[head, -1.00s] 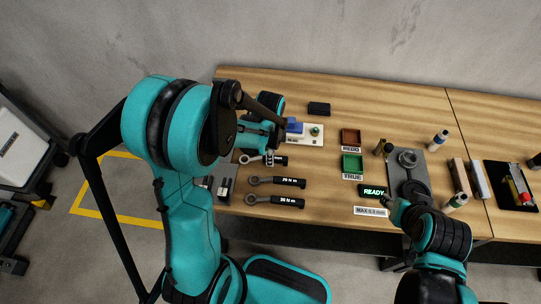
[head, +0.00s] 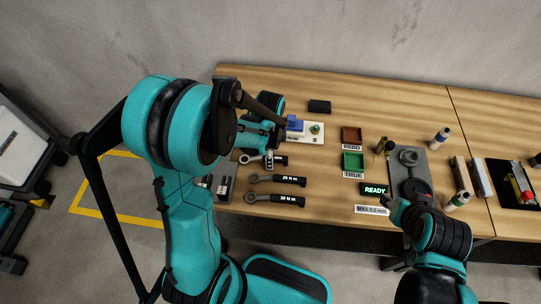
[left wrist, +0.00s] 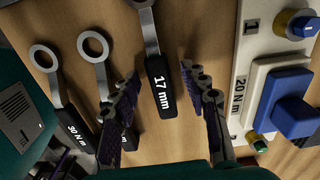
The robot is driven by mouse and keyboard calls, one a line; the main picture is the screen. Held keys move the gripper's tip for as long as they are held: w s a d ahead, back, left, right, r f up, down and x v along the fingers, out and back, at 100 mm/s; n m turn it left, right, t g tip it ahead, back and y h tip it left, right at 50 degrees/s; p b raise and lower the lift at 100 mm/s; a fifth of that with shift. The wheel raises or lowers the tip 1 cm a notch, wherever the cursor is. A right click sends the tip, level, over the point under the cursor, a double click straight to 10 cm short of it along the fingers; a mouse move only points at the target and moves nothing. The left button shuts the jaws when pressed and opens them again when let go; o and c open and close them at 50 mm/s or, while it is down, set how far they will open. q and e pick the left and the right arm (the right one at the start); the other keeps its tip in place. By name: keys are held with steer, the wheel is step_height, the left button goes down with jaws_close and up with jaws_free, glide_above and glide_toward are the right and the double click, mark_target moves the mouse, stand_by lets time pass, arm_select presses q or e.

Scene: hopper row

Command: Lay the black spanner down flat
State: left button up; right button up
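The black spanner with a grey ring end and a "17 mm" label (left wrist: 160,85) lies on the wooden table. It also shows in the head view (head: 279,161), partly hidden by my left gripper. My left gripper (left wrist: 160,75) is open, with one finger on each side of the spanner's handle and a visible gap to each. Whether the handle touches the table along its length is hard to tell. My right gripper (head: 393,207) is near the front table edge by the small label plate, and its fingers are too small to read.
Two black-handled ring wrenches (head: 284,180) (head: 286,200) lie nearer the table's front edge. A white plate with a blue block (head: 312,140) is right of my left gripper. Red (head: 352,134) and green (head: 353,171) trays and a grey fixture (head: 407,170) stand further right.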

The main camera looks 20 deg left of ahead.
arm_select(q)
steer(key=shift+r, duration=0.1)
step_height(320, 180, up, 12)
stand_by(0.5)
steer(key=shift+s, duration=0.1)
stand_by(0.6)
steer(key=s+d+r+n+t, duration=0.1)
steer(key=s+r+n+t, duration=0.2)
steer(key=s+n+t, duration=0.4)
steer(key=s+n, duration=0.3)
steer(key=n, duration=0.4)
steer(key=shift+d+n, duration=0.3)
steer(key=shift+s, duration=0.1)
